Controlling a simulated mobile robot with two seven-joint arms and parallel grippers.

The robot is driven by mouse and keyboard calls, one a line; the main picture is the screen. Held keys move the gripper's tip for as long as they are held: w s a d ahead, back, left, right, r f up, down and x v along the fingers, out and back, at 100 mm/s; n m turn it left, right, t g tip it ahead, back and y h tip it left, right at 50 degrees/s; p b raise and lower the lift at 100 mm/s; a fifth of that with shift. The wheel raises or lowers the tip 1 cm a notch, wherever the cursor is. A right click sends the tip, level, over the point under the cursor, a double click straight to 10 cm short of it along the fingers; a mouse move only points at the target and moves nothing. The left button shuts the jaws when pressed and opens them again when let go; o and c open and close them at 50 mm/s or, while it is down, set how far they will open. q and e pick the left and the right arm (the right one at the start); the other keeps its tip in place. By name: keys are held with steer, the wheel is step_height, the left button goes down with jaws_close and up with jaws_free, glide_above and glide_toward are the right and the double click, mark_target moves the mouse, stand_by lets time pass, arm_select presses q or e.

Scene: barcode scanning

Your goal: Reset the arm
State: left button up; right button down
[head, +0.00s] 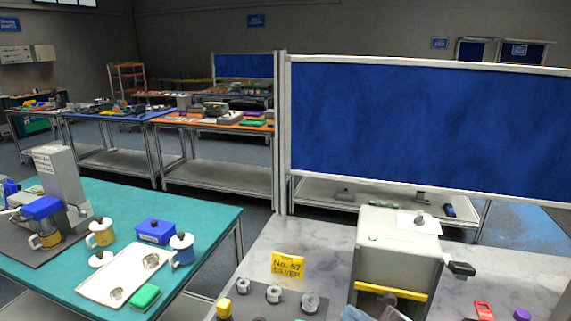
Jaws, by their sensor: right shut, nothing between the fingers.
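My right gripper (372,313) shows only in part at the bottom edge of the head view, as grey-blue pieces in front of the grey machine (400,240). It is shut with nothing held; most of it is cut off by the frame. The machine stands on the pale marble-look table (270,240) and has a yellow bar (391,291) across its front opening and a dark knob on its right side. My left gripper is not in view.
A red item (484,311) and a purple one (521,314) lie right. A teal table (205,215) with mugs and a white tray is at left; a blue partition (430,125) stands behind.

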step_height(320, 180, down, 9)
steer(key=d+m+t+h, duration=0.3)
steer(key=m+t+h, duration=0.45)
steer(key=m, duration=0.35)
steer(key=s+d+f+m+g+h, duration=0.1)
steer(key=s+f+m+g+h, duration=0.1)
steer(key=f, duration=0.5)
steer(key=s+d+f+m+g+h+p, duration=0.1)
steer(key=s+d+f+m+g+h, duration=0.1)
steer(key=s+f+m+h, duration=0.2)
steer(key=s+d+f+m+g+h, duration=0.2)
steer(key=s+f, duration=0.5)
steer(key=f, duration=0.5)
steer(key=shift+s+d+m+g+h+p, duration=0.15)
steer(key=shift+s+m+g+h+p, duration=0.25)
steer(key=shift+m+h, duration=0.55)
steer(key=shift+n, duration=0.25)
